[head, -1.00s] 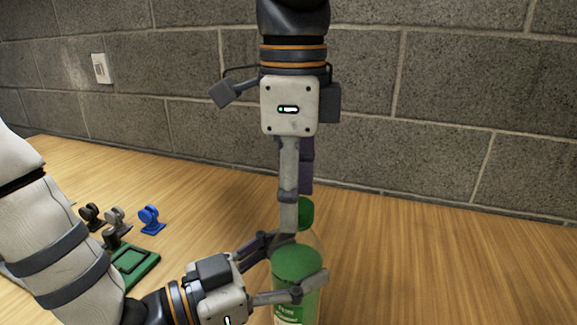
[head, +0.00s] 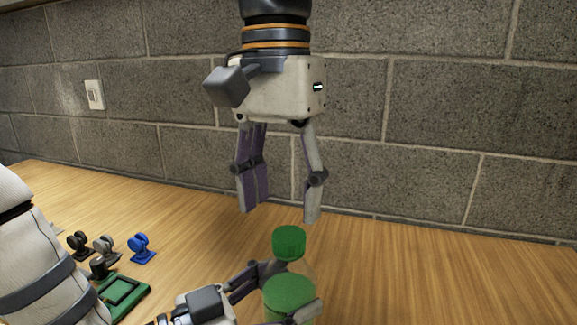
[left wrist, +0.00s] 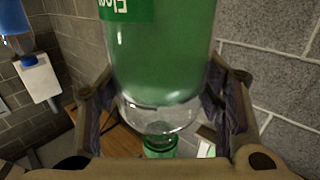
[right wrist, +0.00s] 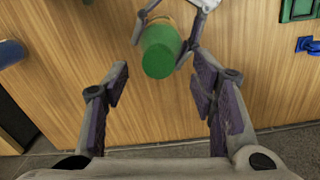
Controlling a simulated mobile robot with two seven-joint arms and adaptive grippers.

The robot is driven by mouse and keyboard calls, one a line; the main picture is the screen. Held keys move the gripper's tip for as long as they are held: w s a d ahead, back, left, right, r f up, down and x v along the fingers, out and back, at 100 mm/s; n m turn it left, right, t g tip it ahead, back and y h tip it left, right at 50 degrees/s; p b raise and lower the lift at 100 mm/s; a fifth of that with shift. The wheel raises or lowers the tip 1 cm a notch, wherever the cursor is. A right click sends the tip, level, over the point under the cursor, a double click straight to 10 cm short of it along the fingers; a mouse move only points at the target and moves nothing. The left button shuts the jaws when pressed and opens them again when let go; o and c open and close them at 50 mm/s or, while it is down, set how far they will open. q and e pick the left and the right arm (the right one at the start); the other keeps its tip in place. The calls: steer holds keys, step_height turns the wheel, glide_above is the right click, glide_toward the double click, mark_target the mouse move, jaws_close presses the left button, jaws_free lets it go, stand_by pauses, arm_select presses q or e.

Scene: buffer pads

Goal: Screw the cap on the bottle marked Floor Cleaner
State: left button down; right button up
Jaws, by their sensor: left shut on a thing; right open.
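The bottle (head: 289,296) holds green liquid below a clear shoulder. Part of its label shows in the left wrist view (left wrist: 126,8), but only some letters are readable. A green cap (head: 289,241) sits on top of the bottle; I cannot tell how tightly it is threaded. The cap also shows in the right wrist view (right wrist: 160,52). My left gripper (head: 289,287) is shut around the bottle's upper body and holds it upright. My right gripper (head: 280,209) is open and empty, pointing down above the cap, clear of it.
Blue (head: 141,248), grey (head: 105,248) and dark small parts stand on the wooden table (head: 430,280) at the left, by a green frame (head: 128,295). A brick wall (head: 440,100) stands behind. The table right of the bottle is clear.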

mark_target(289, 234)
steer(key=n, duration=0.4)
steer(key=shift+r+n, duration=0.15)
steer(key=shift+n, duration=0.15)
steer(key=n, duration=0.3)
steer(key=shift+r+n, duration=0.15)
steer(key=shift+n, duration=0.25)
steer(key=n, duration=0.4)
steer(key=shift+r, duration=0.2)
steer(key=n, duration=0.4)
steer(key=shift+d+r, duration=0.1)
steer(key=shift+r, duration=0.05)
steer(key=n, duration=0.5)
steer(key=r+n, duration=0.1)
steer(key=n, duration=0.1)
steer(key=shift+w+d, duration=0.15)
steer(key=n, duration=0.6)
steer(key=shift+w+d+r, duration=0.2)
steer(key=shift+r, duration=0.1)
step_height(289, 234, down, 8)
